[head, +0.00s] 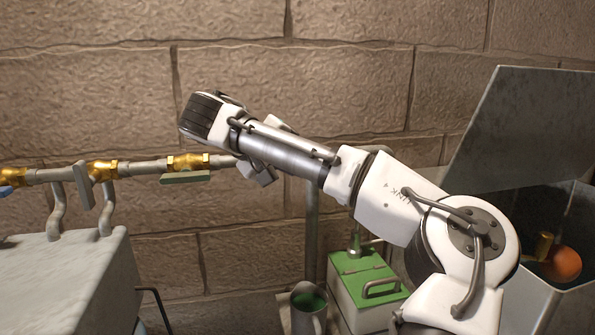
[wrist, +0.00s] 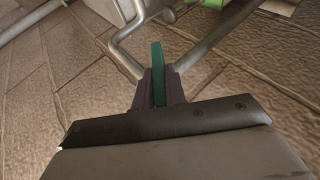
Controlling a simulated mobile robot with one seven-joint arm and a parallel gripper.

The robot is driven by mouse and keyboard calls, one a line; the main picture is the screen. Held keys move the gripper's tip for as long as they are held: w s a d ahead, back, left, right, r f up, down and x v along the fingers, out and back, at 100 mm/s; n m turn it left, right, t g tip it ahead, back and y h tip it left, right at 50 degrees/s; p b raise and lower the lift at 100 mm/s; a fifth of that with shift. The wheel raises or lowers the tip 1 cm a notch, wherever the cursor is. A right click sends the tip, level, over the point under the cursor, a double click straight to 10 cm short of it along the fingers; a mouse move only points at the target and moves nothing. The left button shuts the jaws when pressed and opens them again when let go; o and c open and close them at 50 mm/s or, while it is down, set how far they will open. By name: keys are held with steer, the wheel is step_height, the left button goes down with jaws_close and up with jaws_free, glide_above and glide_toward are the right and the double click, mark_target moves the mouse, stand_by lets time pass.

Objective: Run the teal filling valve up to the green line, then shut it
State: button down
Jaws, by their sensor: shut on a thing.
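My gripper (wrist: 159,92) is shut on a teal lever (wrist: 157,58), which stands up between its two dark fingers in the wrist view. I take this lever to be the teal filling valve's handle. In the head view my gripper (head: 258,172) is partly hidden by my arm, at the right end of the visible pipe run, and the held lever cannot be made out. The green line cannot be made out in either view.
A pipe (head: 145,168) carries brass valves with a grey-green handle (head: 185,178) and a grey handle (head: 83,185). Below stand a pale tank (head: 70,280), a jug (head: 308,310) with green inside and a green-topped box (head: 360,262). An orange ball (head: 562,264) sits in an open metal bin (head: 580,215).

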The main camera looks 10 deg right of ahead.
steer(key=shift+a+f+n+t+h, duration=0.15)
steer(key=shift+n+t+h, duration=0.3)
steer(key=shift+h, duration=1.15)
steer(key=c, duration=1.5)
jaws_free()
steer(key=shift+o, duration=0.2)
steer(key=shift+f, duration=0.1)
